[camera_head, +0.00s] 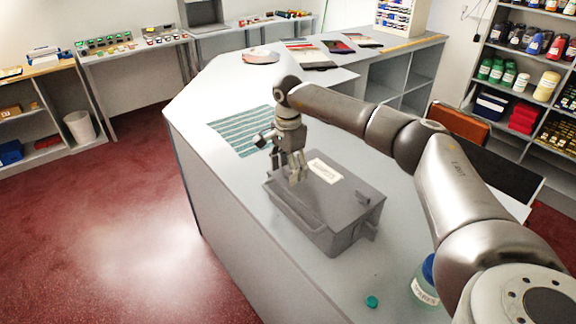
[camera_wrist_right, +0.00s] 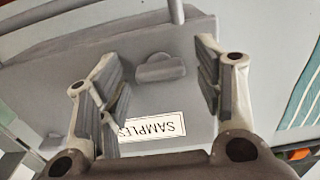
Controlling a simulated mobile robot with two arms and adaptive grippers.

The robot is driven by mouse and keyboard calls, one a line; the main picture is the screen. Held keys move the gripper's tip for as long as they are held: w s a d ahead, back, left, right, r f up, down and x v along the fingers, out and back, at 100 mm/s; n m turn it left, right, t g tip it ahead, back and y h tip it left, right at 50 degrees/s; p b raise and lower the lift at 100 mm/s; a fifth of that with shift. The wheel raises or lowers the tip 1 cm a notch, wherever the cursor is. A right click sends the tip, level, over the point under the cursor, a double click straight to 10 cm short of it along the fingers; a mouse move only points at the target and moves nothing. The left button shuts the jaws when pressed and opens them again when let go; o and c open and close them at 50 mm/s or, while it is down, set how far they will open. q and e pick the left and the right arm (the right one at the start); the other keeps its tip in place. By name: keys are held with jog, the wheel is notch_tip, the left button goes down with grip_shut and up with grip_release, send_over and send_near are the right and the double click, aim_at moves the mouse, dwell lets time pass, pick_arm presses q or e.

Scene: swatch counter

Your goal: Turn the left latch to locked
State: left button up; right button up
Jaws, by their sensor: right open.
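A grey lidded box (camera_head: 345,205) sits on the counter, with a white label (camera_head: 325,170) on its lid; the label reads SAMPLES upside down in the right wrist view (camera_wrist_right: 152,127). My right gripper (camera_head: 294,178) is open and points down over the left part of the lid. In the right wrist view a small grey raised piece (camera_wrist_right: 160,69) lies between its open fingers; I cannot tell if it is the left latch or its setting. Another grey piece (camera_head: 369,229) sticks out at the box's right end. My left gripper is out of view.
A striped teal cloth (camera_head: 240,134) lies behind the box to the left. A blue-capped bottle (camera_head: 424,287) and a small teal cap (camera_head: 372,302) are near the counter's front right. My right arm spans the counter's right side.

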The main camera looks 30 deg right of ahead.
jog(key=c, duration=1)
jog(key=shift+m, duration=0.3)
jog(key=m+b, duration=0.1)
jog(key=m, duration=0.7)
jog(key=shift+b, duration=0.3)
jog(key=m, duration=0.9)
